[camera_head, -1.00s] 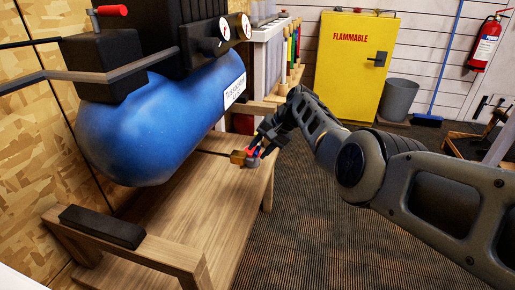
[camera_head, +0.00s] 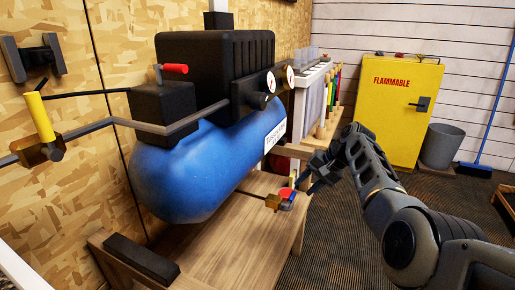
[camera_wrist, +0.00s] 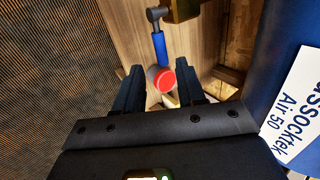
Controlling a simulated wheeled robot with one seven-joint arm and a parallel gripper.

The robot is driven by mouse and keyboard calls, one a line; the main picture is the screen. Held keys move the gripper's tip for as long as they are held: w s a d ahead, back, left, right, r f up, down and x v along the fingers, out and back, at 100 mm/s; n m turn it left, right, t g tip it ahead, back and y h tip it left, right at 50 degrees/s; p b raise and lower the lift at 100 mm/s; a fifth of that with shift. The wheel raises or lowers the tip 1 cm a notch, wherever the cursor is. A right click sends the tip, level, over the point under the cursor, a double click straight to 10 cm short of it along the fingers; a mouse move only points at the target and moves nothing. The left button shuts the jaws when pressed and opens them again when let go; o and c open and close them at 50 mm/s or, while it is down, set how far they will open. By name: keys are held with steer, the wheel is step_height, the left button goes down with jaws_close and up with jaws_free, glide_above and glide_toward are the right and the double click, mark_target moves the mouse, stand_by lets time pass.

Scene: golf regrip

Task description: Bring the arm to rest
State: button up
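My gripper (camera_head: 314,178) is at the right end of the blue compressor tank, just right of a small red knob (camera_head: 286,193). In the wrist view my gripper (camera_wrist: 160,88) has its two dark fingers apart, and the red knob (camera_wrist: 162,79) shows in the gap between them. I cannot tell whether a finger touches the knob. A blue-handled lever (camera_wrist: 158,47) lies beyond the knob, beside a brass fitting (camera_head: 273,202). My arm reaches in from the lower right of the head view.
The blue tank (camera_head: 185,175) stands over a wooden bench (camera_head: 225,250). A yellow-handled valve (camera_head: 40,118) is on the pipe at left, and a red-handled one (camera_head: 174,68) is above the tank. A yellow cabinet (camera_head: 400,110) and grey bin (camera_head: 441,146) stand behind my arm.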

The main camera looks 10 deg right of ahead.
steer(key=s+d+f+t+h, duration=0.1)
steer(key=s+d+f+h, duration=0.1)
steer(key=s+f, duration=0.7)
steer(key=s+d+f+t+h, duration=0.15)
steer(key=s+f, duration=0.45)
steer(key=f, duration=0.6)
steer(key=s+a+f+n+t+h, duration=0.1)
steer(key=s+f+n+t+h, duration=0.1)
steer(key=s, duration=1)
steer(key=s+a+f+n+t+h, duration=0.1)
steer(key=s+h, duration=0.1)
steer(key=s, duration=1.1)
steer(key=s+a+r+n+t+y, duration=0.1)
steer(key=s+a+r+n+t, duration=0.15)
steer(key=s+r, duration=0.75)
steer(key=s+a+r+n+t+y, duration=0.15)
steer(key=s+a+r, duration=0.25)
steer(key=s+r, duration=0.7)
step_height(320, 180, up, 25)
steer(key=s+a+t+p, duration=0.1)
steer(key=s+p, duration=0.1)
steer(key=p, duration=1.5)
steer(key=shift+s+a+h, duration=0.25)
steer(key=shift+a+h, duration=0.05)
